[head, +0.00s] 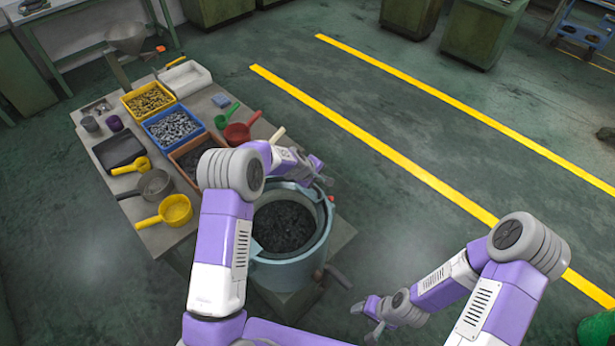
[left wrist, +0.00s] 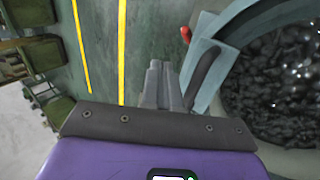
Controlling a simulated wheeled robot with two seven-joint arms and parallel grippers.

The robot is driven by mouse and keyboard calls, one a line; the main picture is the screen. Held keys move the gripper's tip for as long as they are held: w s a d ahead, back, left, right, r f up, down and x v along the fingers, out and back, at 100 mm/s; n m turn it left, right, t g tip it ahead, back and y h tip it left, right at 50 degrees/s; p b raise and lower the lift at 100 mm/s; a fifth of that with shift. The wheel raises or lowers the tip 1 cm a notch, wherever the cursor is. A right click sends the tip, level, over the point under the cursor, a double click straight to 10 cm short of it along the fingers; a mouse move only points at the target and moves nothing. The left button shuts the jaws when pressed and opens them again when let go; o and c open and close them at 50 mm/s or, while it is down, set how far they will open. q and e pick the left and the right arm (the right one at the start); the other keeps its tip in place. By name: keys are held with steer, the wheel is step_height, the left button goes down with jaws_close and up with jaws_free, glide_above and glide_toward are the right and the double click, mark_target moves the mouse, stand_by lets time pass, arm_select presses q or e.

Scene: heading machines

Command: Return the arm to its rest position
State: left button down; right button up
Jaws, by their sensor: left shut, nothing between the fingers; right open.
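My left arm bends over the back rim of a round grey-blue tub (head: 265,262) holding dark pieces. My left gripper (head: 320,172) is at the tub's far side. In the left wrist view its fingers (left wrist: 162,85) are together and empty, beside the tub's rim and dark handle; whether they touch it I cannot tell. The dark pieces (left wrist: 285,75) fill the right of that view. My right gripper (head: 366,318) is open and empty, low over the floor to the right of the tub.
A grey table (head: 105,160) at left holds a yellow bin (head: 147,101), a blue bin (head: 172,128), several scoops and a yellow ladle (head: 174,210). Green floor with yellow lines (head: 400,165) is clear to the right. Green cabinets stand at the back.

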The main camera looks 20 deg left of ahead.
arm_select(q)
step_height(320, 180, up, 10)
steer(key=shift+w+d+f, duration=0.2)
steer(key=shift+r+p, duration=0.1)
steer(key=shift+p, duration=0.2)
